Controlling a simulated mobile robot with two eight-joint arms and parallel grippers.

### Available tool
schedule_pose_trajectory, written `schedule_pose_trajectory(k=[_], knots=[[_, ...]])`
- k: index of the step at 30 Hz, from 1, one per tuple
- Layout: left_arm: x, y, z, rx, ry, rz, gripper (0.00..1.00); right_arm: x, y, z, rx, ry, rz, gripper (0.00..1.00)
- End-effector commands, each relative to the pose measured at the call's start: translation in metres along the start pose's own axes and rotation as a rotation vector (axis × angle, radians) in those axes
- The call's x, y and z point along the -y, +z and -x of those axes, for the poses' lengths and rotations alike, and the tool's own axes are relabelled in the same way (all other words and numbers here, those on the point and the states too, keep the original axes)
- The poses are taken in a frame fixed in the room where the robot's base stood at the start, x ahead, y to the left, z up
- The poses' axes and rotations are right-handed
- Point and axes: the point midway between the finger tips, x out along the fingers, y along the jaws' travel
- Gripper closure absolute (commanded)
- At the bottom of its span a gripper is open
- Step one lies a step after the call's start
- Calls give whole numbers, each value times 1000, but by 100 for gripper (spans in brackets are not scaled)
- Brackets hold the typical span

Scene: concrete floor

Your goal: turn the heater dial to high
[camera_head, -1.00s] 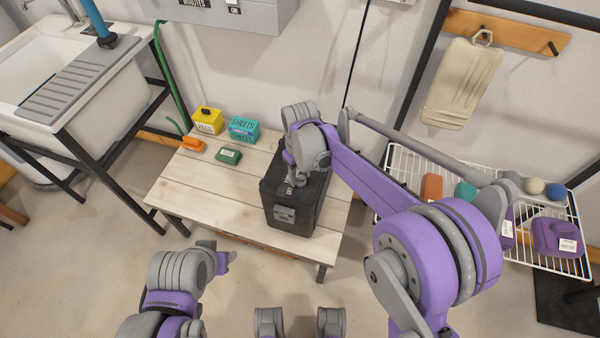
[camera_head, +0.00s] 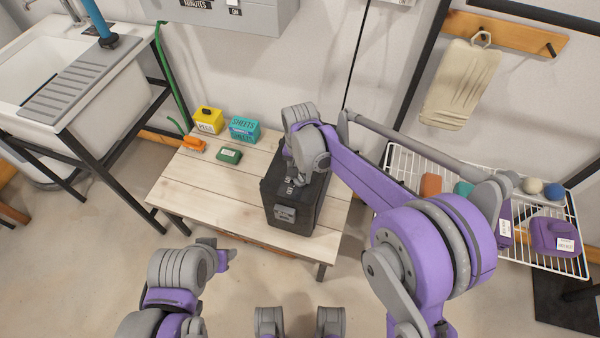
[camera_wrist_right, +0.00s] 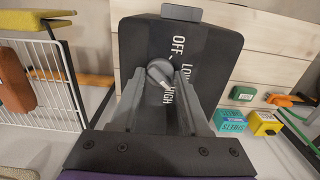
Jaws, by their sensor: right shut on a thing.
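The heater is a dark box (camera_head: 296,210) on the wooden table. In the right wrist view its dark top (camera_wrist_right: 146,45) carries the white words OFF, LOW and HIGH beside a round grey dial (camera_wrist_right: 158,70). The dial's pale pointer slants toward the HIGH label. My right gripper (camera_wrist_right: 161,92) reaches down over the heater, with its fingers on either side of the dial and shut on it. In the head view the wrist and arm hide most of this gripper (camera_head: 291,182) and the dial. My left gripper (camera_head: 224,260) is at lower left, away from the heater; its jaws are unclear.
The table (camera_head: 205,195) also holds a yellow box (camera_head: 208,121), a teal box (camera_head: 244,130), a green box (camera_head: 228,156) and an orange item (camera_head: 193,144). A sink (camera_head: 55,85) stands left. A white wire rack (camera_head: 545,262) with several items stands right.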

Motion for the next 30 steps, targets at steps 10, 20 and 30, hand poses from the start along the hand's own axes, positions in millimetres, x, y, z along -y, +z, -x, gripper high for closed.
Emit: schedule_pose_trajectory(k=[10,20,30], knots=[[0,-1,2,-1,0,0,50,0,0,1,-1,0,-227,100],[0,-1,3,-1,0,0,50,0,0,1,-1,0,-314,100],[0,-1,3,-1,0,0,50,0,0,0,-1,0,-322,100]])
